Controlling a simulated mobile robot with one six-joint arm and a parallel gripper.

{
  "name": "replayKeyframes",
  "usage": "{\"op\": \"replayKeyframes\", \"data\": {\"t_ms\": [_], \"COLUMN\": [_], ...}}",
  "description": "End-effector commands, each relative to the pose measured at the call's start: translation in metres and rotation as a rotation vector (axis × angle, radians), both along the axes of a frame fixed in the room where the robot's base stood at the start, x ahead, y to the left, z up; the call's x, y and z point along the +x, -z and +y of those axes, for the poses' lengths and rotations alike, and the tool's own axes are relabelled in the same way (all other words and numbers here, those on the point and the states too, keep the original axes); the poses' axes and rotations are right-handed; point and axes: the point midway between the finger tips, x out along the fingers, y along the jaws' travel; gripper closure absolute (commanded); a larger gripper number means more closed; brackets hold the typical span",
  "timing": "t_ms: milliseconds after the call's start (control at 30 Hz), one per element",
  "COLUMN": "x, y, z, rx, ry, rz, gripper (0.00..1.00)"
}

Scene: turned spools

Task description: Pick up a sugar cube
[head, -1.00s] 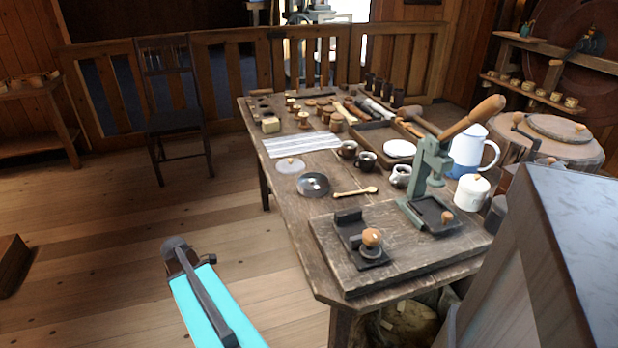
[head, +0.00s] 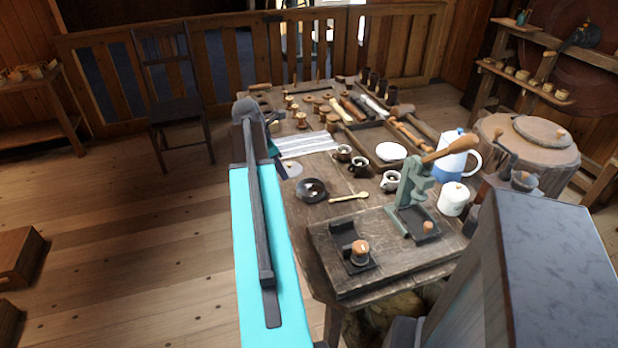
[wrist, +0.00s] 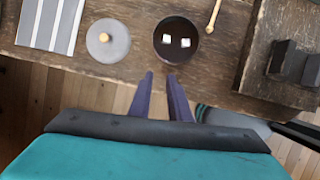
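Two white sugar cubes, one on the left (wrist: 167,39) and one on the right (wrist: 185,42), lie apart inside a round dark bowl (wrist: 163,52) in the wrist view. The bowl also shows in the head view (head: 312,187) near the table's left edge, where I cannot make out the cubes clearly. My gripper (wrist: 160,76) shows two purple fingers with a gap between them, open and empty. Its tips appear just below the bowl in the wrist view, apart from it. In the head view my arm hides most of the gripper.
A grey lid with a pale knob (wrist: 107,40) lies left of the bowl, beside a striped cloth (wrist: 50,25). A wooden spoon (wrist: 213,16) lies right of it. Small cups (head: 358,163) and a green lever press (head: 413,185) stand further right on the table (head: 330,220).

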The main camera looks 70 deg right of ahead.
Motion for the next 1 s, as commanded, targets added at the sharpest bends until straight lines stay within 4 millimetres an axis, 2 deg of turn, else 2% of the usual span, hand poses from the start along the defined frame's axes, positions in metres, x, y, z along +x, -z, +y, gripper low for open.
{"op": "replayKeyframes", "data": {"t_ms": [33, 100, 267, 733, 1000], "x": [-0.01, -0.019, -0.03, -0.032, -0.038], "y": [-0.021, -0.035, -0.049, -0.045, -0.022], "z": [-0.008, -0.015, -0.021, -0.022, -0.029], "rx": [-0.006, -0.009, -0.014, -0.014, -0.012], "ry": [-0.003, -0.013, -0.023, -0.024, -0.023], "rz": [0.007, 0.017, 0.03, 0.031, 0.031], "gripper": [0.83, 0.83, 0.83, 0.83, 0.83]}}
